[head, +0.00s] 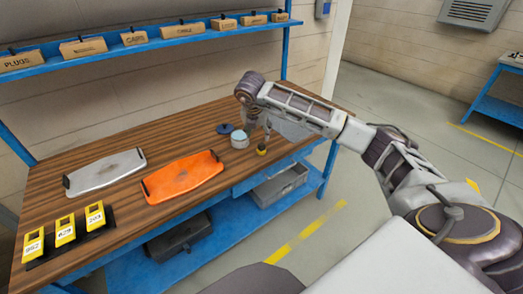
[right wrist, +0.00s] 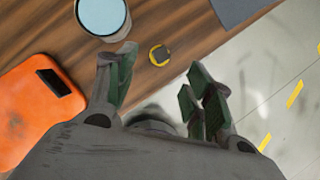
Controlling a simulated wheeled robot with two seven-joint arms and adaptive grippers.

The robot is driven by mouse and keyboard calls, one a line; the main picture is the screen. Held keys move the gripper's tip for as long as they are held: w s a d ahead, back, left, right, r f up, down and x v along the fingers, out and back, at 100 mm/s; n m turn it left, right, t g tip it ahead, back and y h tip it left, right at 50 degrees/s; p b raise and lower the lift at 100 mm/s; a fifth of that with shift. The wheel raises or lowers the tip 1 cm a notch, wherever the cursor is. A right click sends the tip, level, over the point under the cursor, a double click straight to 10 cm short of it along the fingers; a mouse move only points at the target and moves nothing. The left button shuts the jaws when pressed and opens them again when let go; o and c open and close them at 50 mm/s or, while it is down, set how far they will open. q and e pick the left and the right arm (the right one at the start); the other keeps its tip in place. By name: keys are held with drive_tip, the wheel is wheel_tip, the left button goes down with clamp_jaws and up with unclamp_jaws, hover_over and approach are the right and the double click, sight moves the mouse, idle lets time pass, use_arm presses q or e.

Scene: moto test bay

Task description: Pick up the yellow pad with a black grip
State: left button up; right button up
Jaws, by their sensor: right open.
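The yellow pad with a black grip (head: 262,151) is small and round and sits near the front right edge of the wooden bench. In the right wrist view the pad (right wrist: 152,54) shows its yellow rim around a dark square grip. My right gripper (head: 258,127) is over the bench, above the pad, with its fingers pointing down. In the right wrist view the gripper (right wrist: 160,72) is open and empty, with the pad beyond the gap between its fingertips. The pad appears apart from the fingers. My left gripper is not in view.
A light-blue-topped jar (head: 240,140) stands just left of the pad, with a dark blue item (head: 225,128) behind it. An orange tray (head: 183,177), a grey tray (head: 104,172) and yellow labelled holders (head: 65,231) lie further left. A blue shelf (head: 150,46) runs above.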

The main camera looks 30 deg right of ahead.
sight(261, 144)
drive_tip(key=shift+x, duration=2.75)
drive_tip(key=shift+f, duration=0.15)
drive_tip(key=shift+s+x, duration=0.15)
drive_tip(key=shift+x, duration=1.1)
drive_tip(key=shift+s+x, duration=0.1)
drive_tip(key=shift+x, duration=1.15)
drive_tip(key=shift+f, duration=0.1)
drive_tip(key=shift+c, duration=0.2)
drive_tip(key=c, duration=0.7)
